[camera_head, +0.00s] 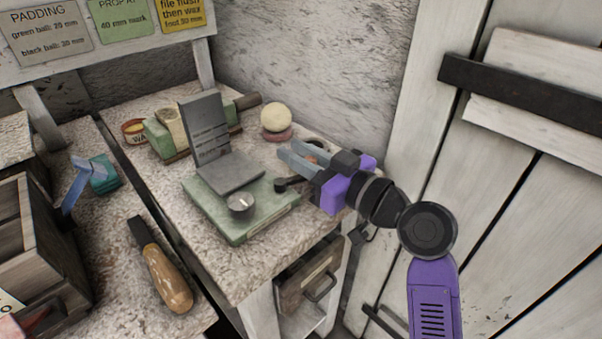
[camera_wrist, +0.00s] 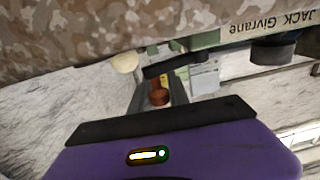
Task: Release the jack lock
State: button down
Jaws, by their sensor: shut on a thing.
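The jack has a green base (camera_head: 236,222) labelled "JACK Givrane" in the wrist view (camera_wrist: 205,41), where the label is upside down. A grey stepped plate (camera_head: 206,128) stands on it, and a round dial knob (camera_head: 240,205) sits at its front. A black lock lever (camera_head: 289,184) juts from the right side of the base. It shows as a dark bar in the wrist view (camera_wrist: 172,65). My gripper (camera_head: 287,152) is at the jack's right, its fingers reaching past the lever. It is shut on the lever, though the contact is partly hidden.
A pale ball (camera_head: 275,118) on a reddish stand and a wax tin (camera_head: 133,131) are behind the jack. A wooden-handled tool (camera_head: 166,275) lies on the left bench. A wall and white door (camera_head: 520,180) close off the right side.

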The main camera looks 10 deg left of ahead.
aim_at(313, 158)
jog(key=n+g+b, duration=0.1)
jog(key=g+y+b, duration=0.1)
jog(key=a+n+g+b, duration=0.1)
jog(key=b, duration=0.1)
jog(key=shift+w+f+n+g+y, duration=0.2)
jog(key=shift+w+n+g+y, duration=0.1)
jog(key=shift+y, duration=0.1)
jog(key=shift+a+r+n+g+y+b, duration=0.15)
jog(key=shift+a+n+g+y+b, duration=0.25)
jog(key=shift+n+g+b, duration=0.35)
jog(key=shift+g, duration=0.35)
jog(key=c, duration=1.3)
grip_release()
jog(key=shift+p+v, duration=0.5)
jog(key=shift+v, duration=3.4)
